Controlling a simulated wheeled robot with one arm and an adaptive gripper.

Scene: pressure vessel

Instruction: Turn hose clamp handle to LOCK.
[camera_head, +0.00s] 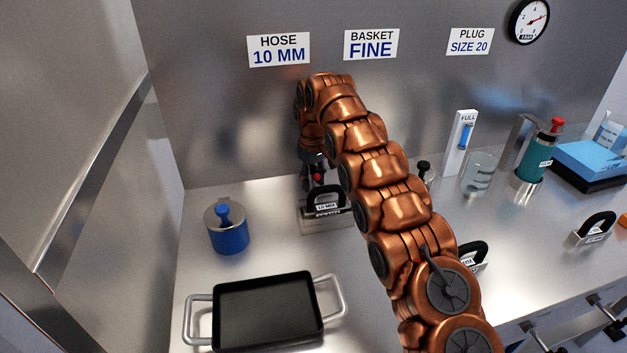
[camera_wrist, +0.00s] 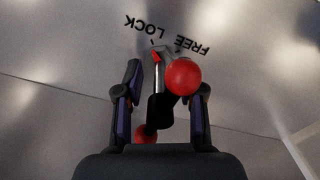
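The hose clamp handle shows in the wrist view as a bar with a red ball knob (camera_wrist: 183,77) and a second red ball (camera_wrist: 146,134) lower down. Behind it the panel carries the words LOCK (camera_wrist: 141,25) and FREE (camera_wrist: 193,44), upside down in this view. A small red pointer (camera_wrist: 156,57) sits just below the marks, close to the LOCK side. My gripper (camera_wrist: 162,85) is open, with its dark fingers on both sides of the handle; I cannot tell whether either touches it.
The 10 MM block (camera_head: 324,207) stands close in front of the gripper. A blue pot (camera_head: 229,236) and a black tray (camera_head: 268,312) are to the left and front. A beaker (camera_head: 478,174), a green bottle (camera_head: 537,158) and another handled block (camera_head: 594,230) stand at right.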

